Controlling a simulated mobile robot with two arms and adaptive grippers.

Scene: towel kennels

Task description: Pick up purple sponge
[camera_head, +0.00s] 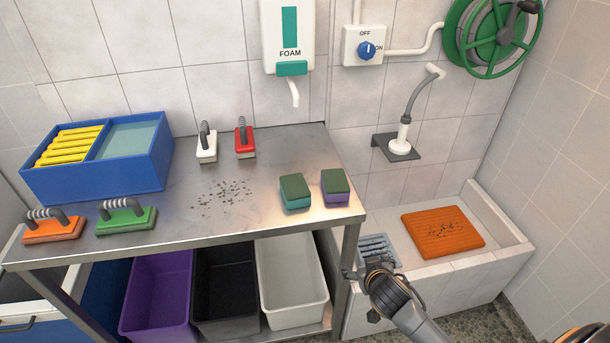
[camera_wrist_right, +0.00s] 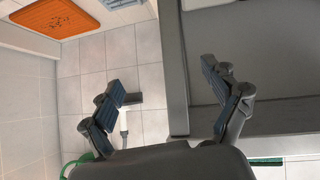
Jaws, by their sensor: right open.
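The purple sponge (camera_head: 336,197) has a dark green scouring top and sits on the metal table (camera_head: 255,155) near its right front corner. A teal sponge (camera_head: 296,202), also with a dark green top, lies just left of it. My right gripper (camera_head: 362,288) is below and right of the purple sponge in the head view, beyond the table's right edge and apart from the sponge. It is open and empty in the right wrist view (camera_wrist_right: 165,80), where no sponge shows. My left gripper is not in view.
Brushes with white (camera_head: 207,147), red (camera_head: 245,143), orange (camera_head: 52,229) and green (camera_head: 126,217) bodies stand on the table. A blue box (camera_head: 100,179) stands at left. Dark specks lie mid-table. Bins (camera_head: 291,282) stand below; a basin (camera_head: 470,262) holding an orange mat (camera_head: 442,231) is at right.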

